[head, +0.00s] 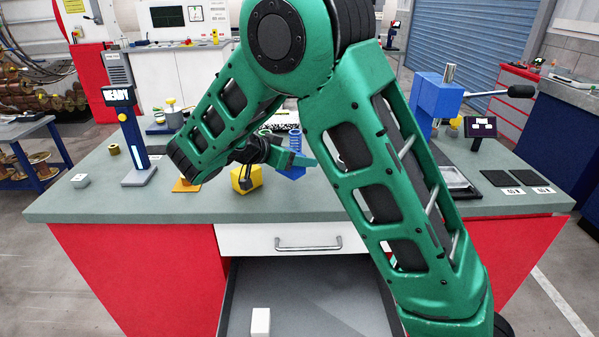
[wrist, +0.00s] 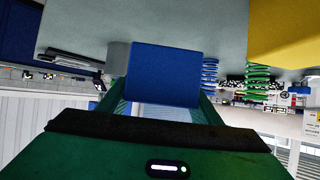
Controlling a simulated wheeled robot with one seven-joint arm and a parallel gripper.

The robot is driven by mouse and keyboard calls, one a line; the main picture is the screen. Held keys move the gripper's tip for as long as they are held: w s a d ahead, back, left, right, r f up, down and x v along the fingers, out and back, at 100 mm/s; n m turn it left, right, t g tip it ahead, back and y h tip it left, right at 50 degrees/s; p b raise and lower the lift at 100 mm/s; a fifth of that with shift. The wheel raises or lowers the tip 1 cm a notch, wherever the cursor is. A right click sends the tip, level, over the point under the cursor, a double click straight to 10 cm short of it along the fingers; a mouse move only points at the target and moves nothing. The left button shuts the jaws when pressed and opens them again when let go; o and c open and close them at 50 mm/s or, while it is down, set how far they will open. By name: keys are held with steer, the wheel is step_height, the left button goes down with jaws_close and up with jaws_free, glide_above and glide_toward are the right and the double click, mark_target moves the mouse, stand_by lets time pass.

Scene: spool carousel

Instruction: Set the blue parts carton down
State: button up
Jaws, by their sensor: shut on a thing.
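The blue parts carton (wrist: 165,75) fills the middle of the wrist view as a plain blue box. It sits between the green fingers of my gripper, which is shut on it. In the head view my gripper (head: 298,162) is low over the middle of the grey-green bench (head: 130,205), to the right of a yellow block. The carton is mostly hidden there by the gripper and arm. I cannot tell whether its underside touches the bench.
The yellow block (head: 246,178) is close to my gripper. Blue coils (head: 295,140) stand behind it. Below, an open drawer (head: 300,290) holds a white box (head: 260,322). The bench's front left is clear.

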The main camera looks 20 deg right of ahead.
mark_target(301, 181)
steer(key=shift+d+f, duration=0.35)
steer(key=shift+d, duration=0.2)
steer(key=shift+f, duration=2)
steer(key=o, duration=1.2)
steer(key=shift+f, duration=0.1)
steer(key=v, duration=1.1)
steer(key=shift+s+a+r, duration=0.1)
steer(key=shift+a+r, duration=0.1)
steer(key=shift+a, duration=0.1)
steer(key=shift+s+a+r, duration=0.1)
steer(key=shift+a, duration=0.05)
